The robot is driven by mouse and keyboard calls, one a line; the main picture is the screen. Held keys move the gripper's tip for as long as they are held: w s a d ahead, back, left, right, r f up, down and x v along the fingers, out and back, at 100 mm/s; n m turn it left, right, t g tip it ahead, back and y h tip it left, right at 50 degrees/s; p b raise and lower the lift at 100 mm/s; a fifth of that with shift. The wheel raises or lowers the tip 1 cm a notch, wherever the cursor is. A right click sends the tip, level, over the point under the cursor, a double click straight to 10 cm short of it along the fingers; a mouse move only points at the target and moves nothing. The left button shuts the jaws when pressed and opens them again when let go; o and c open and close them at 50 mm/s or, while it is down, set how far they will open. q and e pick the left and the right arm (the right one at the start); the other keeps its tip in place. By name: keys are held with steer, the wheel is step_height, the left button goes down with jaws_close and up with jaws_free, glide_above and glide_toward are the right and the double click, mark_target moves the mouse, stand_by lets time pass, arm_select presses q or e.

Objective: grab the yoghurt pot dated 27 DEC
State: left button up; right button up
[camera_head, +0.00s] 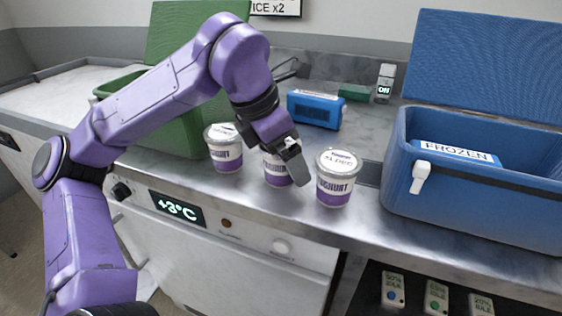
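Three white and purple yoghurt pots stand upright in a row on the steel counter: a left pot (226,157), a middle pot (275,173) and a right pot (335,187). The right pot's lid carries print that seems to end in DEC, but I cannot read the day surely. The left pot's lid print is too small to read. My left gripper (297,172) is over the middle pot and hides its lid and right side. I cannot tell whether its fingers touch the pot or how far apart they are. My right gripper is out of view.
A blue box marked FROZEN (470,205) stands open at the right. A green open box (190,130) is behind my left arm. A small blue device (315,110) lies behind the pots. The counter's front edge is close before the pots.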

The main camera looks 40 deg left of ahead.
arm_select(q)
steer(key=shift+r, duration=0.1)
steer(key=c, duration=1)
steer(key=shift+c, duration=0.2)
